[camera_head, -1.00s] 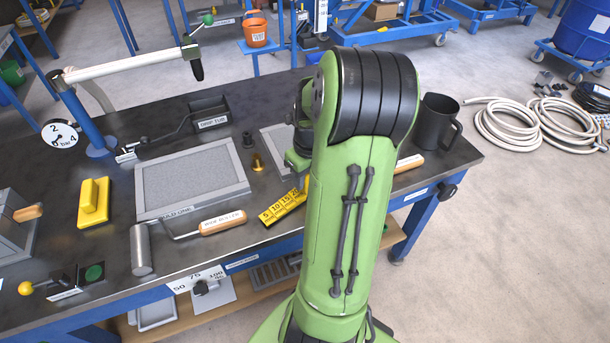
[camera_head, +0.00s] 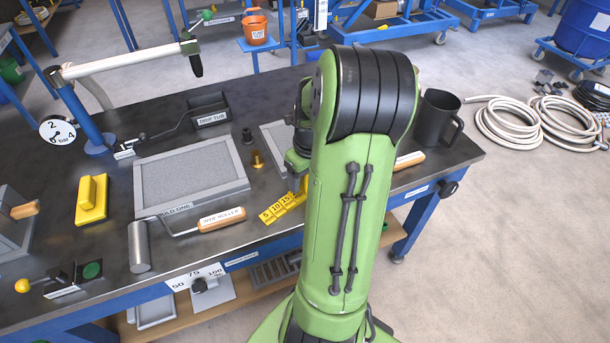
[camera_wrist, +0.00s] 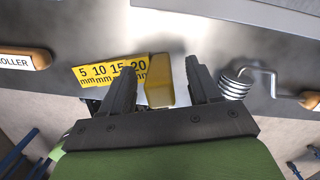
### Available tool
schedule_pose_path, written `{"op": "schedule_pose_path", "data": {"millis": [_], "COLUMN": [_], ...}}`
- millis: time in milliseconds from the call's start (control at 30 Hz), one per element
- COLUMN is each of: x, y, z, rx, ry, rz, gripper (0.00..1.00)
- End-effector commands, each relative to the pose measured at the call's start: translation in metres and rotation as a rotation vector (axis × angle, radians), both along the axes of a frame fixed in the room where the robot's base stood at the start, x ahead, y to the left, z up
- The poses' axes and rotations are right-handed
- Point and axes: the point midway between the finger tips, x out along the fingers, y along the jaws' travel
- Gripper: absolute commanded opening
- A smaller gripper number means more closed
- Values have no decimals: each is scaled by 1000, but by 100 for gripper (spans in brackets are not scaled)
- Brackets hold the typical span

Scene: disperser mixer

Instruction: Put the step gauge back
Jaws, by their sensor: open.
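The step gauge (camera_wrist: 112,72) is a yellow stepped strip marked 5, 10, 15 and 20 mm, with a thicker plain yellow block (camera_wrist: 161,82) at its right end. In the head view the gauge (camera_head: 283,209) lies near the bench's front edge, its right end hidden by my arm. In the wrist view my gripper (camera_wrist: 160,70) is open, its dark fingers on either side of the yellow block. The left finger overlaps the marked strip in the picture. I cannot tell whether either finger touches the gauge. The head view hides my fingers.
A roller handle (camera_wrist: 25,60) lies left of the gauge in the wrist view, and a coiled metal tool (camera_wrist: 238,83) lies close right of my right finger. The grey-framed mould (camera_head: 190,177), a brass piece (camera_head: 257,160) and a dark mug (camera_head: 437,118) also stand on the bench (camera_head: 350,190).

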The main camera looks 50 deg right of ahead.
Motion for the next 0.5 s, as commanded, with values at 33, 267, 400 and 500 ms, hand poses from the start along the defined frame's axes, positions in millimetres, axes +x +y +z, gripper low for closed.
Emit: {"op": "schedule_pose_path", "data": {"millis": [33, 267, 400, 500], "x": [0, -2, -7, -10], "y": [0, 0, 1, 2], "z": [0, 24, 65, 94], "rx": [0, -3, -6, -6], "ry": [0, -1, -2, -2], "rz": [0, -1, -1, -1], "gripper": [62, 62, 62, 62]}}
